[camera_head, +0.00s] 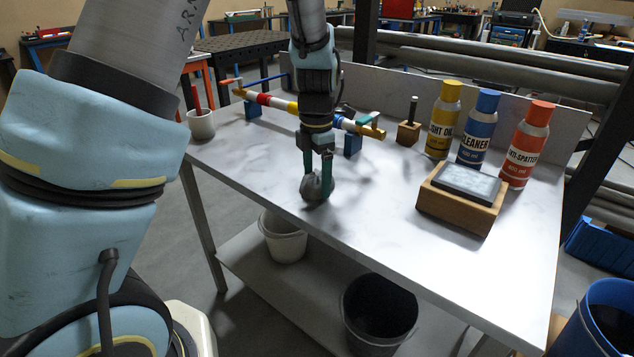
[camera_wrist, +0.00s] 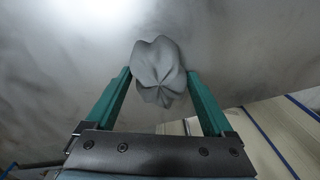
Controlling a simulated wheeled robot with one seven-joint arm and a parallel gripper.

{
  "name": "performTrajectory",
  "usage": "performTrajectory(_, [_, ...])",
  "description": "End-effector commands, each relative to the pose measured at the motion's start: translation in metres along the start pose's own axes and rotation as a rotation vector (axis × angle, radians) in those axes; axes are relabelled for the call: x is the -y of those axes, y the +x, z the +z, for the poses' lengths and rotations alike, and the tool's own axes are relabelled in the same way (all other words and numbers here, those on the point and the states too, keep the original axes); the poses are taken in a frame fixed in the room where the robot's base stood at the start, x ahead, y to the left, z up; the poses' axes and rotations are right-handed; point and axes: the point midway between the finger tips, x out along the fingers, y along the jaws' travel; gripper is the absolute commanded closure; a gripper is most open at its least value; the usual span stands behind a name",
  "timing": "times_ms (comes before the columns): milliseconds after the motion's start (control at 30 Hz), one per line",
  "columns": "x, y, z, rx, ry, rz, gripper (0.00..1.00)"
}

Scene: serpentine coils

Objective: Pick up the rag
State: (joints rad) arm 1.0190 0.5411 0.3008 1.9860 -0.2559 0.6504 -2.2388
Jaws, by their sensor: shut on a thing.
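The rag (camera_head: 316,187) is a crumpled dark grey bundle near the front edge of the white table (camera_head: 365,215). In the wrist view the rag (camera_wrist: 158,72) shows as a grey folded lump between the two green fingers. My gripper (camera_head: 317,172) points down from above and is shut on the rag. The fingers also show in the wrist view (camera_wrist: 159,85), one on each side of it. Whether the rag still touches the tabletop I cannot tell.
A striped bar (camera_head: 283,104) on blue blocks lies behind my gripper. Yellow (camera_head: 441,122), blue (camera_head: 477,130) and red (camera_head: 525,147) spray cans stand at the right behind a wooden block (camera_head: 459,208). Buckets stand on the shelf below.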

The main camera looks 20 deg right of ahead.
Motion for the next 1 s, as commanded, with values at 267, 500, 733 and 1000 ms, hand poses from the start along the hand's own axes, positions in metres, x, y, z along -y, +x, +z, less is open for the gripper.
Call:
performTrajectory(267, [0.0,-0.013,0.001,0.003,0.001,0.002,0.68])
performTrajectory(500, [0.0,-0.059,0.002,0.004,0.002,0.003,0.68])
performTrajectory(733, [0.0,-0.092,0.001,0.001,0.001,0.001,0.68])
performTrajectory(1000, [0.0,-0.101,0.0,-0.001,0.0,0.001,0.68])
